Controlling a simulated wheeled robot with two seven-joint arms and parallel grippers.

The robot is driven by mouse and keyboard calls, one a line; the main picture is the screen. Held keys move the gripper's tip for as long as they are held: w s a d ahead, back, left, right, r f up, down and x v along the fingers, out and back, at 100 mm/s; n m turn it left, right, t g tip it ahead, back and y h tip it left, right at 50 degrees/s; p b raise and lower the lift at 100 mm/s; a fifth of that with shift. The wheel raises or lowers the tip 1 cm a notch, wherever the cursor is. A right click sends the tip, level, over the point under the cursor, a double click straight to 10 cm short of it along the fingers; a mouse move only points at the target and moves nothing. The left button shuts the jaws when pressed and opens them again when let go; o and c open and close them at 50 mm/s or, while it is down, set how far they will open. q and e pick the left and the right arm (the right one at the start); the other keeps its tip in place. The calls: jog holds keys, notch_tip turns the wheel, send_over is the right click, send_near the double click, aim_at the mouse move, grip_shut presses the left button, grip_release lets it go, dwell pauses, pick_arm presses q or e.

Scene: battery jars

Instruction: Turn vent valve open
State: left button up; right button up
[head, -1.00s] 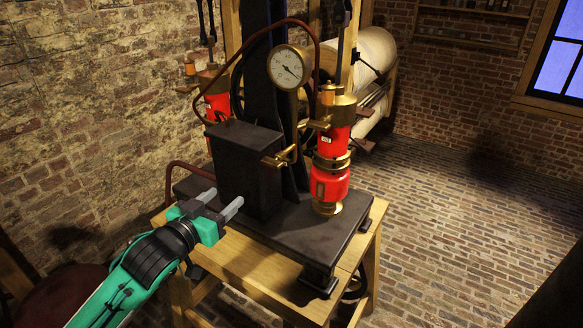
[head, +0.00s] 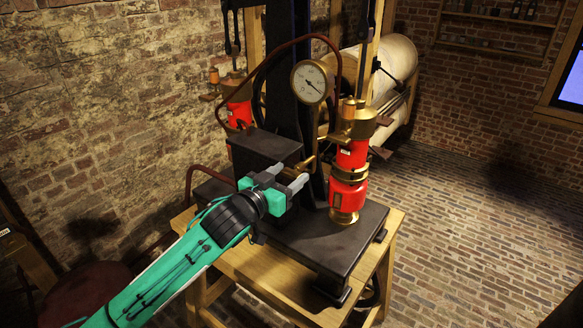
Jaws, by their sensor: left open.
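A small brass valve handle (head: 308,162), which looks like the vent valve, juts out beside the black box (head: 262,150) on the pump's dark base. My left gripper (head: 288,175) is open and empty, its two grey fingertips pointing toward the brass handle. The fingers lie just in front of and left of the handle in the head view and overlap the box. I cannot tell whether they touch the handle. The handle's lower part is partly hidden by the fingers. My right gripper is not in view.
A red and brass cylinder (head: 350,175) stands close right of the handle. A round gauge (head: 311,82) and a curved dark red pipe (head: 262,58) are above. The dark base plate (head: 325,245) rests on a wooden table (head: 255,268). Brick floor lies open at right.

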pick_arm(q)
jog(key=shift+w+d, duration=0.45)
jog(key=shift+w, duration=0.25)
jog(key=c, duration=0.7)
